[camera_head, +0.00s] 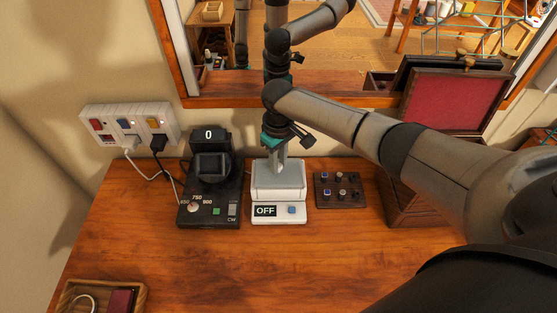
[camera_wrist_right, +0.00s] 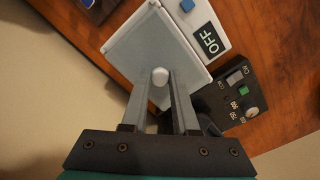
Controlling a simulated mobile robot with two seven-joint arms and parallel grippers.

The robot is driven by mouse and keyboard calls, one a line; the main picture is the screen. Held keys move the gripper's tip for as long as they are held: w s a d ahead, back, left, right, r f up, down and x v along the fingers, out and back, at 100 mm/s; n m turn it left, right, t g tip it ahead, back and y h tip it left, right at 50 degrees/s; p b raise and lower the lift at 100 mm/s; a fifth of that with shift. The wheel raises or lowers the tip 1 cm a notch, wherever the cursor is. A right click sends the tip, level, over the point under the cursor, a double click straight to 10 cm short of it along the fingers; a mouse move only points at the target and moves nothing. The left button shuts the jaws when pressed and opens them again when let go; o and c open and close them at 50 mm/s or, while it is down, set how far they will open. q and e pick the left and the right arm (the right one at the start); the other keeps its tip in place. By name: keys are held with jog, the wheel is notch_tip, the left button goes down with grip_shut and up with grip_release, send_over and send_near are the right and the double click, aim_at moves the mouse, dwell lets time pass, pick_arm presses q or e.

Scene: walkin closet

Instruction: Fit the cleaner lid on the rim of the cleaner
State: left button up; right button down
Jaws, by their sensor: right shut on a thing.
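The cleaner (camera_head: 292,211) is a white box with an "OFF" display and a blue button, standing on the wooden table. The cleaner lid (camera_head: 278,180) is a pale grey square plate with a small round knob. My right gripper (camera_head: 279,166) points down over the cleaner, shut on the lid's knob. In the right wrist view the fingers (camera_wrist_right: 160,88) are on both sides of the knob, and the lid (camera_wrist_right: 146,42) covers the cleaner's (camera_wrist_right: 213,27) top opening. The lid is at or just above the rim; I cannot tell whether it is fully seated. My left gripper is not in view.
A black device with a dial (camera_head: 210,205) stands close on the left. A dark tray of small items (camera_head: 340,190) and an open box with red lining (camera_head: 455,100) are on the right. A mirror (camera_head: 345,55) stands behind. The front table is clear beyond a wooden tray (camera_head: 68,296).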

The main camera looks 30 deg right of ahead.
jog(key=c, duration=0.6)
grip_release()
notch_tip(320, 180, up, 15)
jog(key=p, duration=0.2)
jog(key=shift+p, duration=0.4)
